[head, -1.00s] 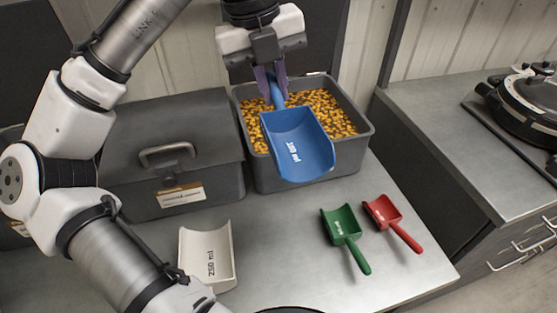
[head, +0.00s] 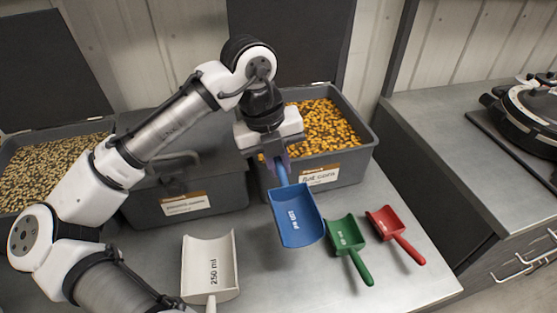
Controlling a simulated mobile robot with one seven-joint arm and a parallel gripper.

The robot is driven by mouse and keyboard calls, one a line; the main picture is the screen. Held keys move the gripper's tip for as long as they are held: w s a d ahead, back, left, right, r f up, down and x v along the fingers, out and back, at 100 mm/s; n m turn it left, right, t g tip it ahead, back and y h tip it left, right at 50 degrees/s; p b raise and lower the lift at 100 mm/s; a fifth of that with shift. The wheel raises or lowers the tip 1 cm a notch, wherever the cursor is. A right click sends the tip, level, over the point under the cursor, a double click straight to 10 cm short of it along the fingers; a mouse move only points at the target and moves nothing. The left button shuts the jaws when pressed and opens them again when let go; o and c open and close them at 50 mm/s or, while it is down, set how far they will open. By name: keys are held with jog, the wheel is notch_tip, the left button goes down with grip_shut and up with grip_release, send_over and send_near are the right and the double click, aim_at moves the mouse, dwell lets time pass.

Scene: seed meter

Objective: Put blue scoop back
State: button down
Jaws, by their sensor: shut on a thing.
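The blue scoop (head: 297,214) hangs from my gripper (head: 277,165), its handle between the fingers. Its bowl points down and toward the front, between the white and green scoops. It appears to be above the counter, though the exact gap is hard to tell. No grain shows in the bowl. The white 250 ml scoop (head: 210,268) lies to its left. The green scoop (head: 346,237) lies close on its right, and the red scoop (head: 387,220) lies farther right.
An open bin of flat corn (head: 318,173) stands behind my gripper. A lidded grey bin (head: 186,204) stands left of it, and another open grain bin (head: 48,150) is at far left. The steel counter (head: 410,285) is bare at front right. A round machine (head: 530,115) sits on the side counter.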

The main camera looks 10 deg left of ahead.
jog(key=shift+f, duration=0.1)
jog(key=shift+f+b, duration=0.35)
jog(key=shift+f, duration=0.15)
jog(key=c, duration=1.4)
grip_release()
jog(key=shift+c, duration=0.2)
jog(key=v, duration=1.3)
jog(key=shift+d, duration=0.15)
jog(key=shift+r, duration=0.15)
